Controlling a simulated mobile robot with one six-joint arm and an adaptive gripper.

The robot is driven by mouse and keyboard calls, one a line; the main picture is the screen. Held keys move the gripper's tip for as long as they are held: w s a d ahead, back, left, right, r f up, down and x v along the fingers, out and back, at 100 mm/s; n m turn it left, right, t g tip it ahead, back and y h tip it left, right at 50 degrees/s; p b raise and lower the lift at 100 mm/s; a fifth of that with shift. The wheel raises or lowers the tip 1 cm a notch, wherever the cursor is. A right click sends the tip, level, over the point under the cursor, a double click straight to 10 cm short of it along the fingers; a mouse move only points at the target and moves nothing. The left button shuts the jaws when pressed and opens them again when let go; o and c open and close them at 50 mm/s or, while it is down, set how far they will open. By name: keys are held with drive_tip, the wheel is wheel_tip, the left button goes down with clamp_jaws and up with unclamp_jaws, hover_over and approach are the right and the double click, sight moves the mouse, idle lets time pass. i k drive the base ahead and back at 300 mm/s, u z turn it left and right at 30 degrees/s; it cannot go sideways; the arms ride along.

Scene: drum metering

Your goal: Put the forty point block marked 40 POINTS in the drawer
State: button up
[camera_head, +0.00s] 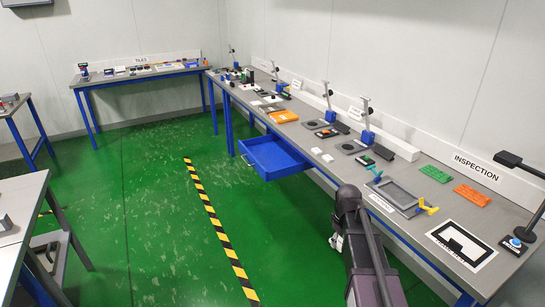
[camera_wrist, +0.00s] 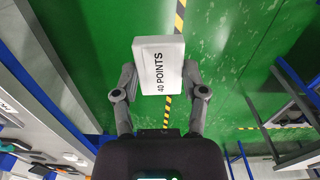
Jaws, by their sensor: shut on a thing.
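The white block marked 40 POINTS (camera_wrist: 159,66) is between the fingers of my gripper (camera_wrist: 158,82) in the wrist view. The gripper is shut on it and holds it up, with green floor behind. The blue drawer (camera_head: 273,158) stands pulled out under the long bench in the head view, open at the top. Its inside looks empty from here. My arm is at the lower middle of the head view, nearer than the drawer.
The long grey bench (camera_head: 325,158) runs along the right wall with stands, tiles and trays on it. A frame tray (camera_head: 393,196) and a yellow clamp (camera_head: 428,207) lie near its front edge. Open green floor (camera_head: 150,200) with a striped line lies left of the drawer.

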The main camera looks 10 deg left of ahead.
sight(278, 161)
drive_tip(key=u, duration=0.7)
drive_tip(key=i, duration=0.95)
drive_tip(key=u, duration=0.6)
drive_tip(key=i, duration=1.2)
drive_tip(key=z, duration=0.9)
drive_tip(key=i, duration=0.65)
drive_tip(key=z, duration=0.5)
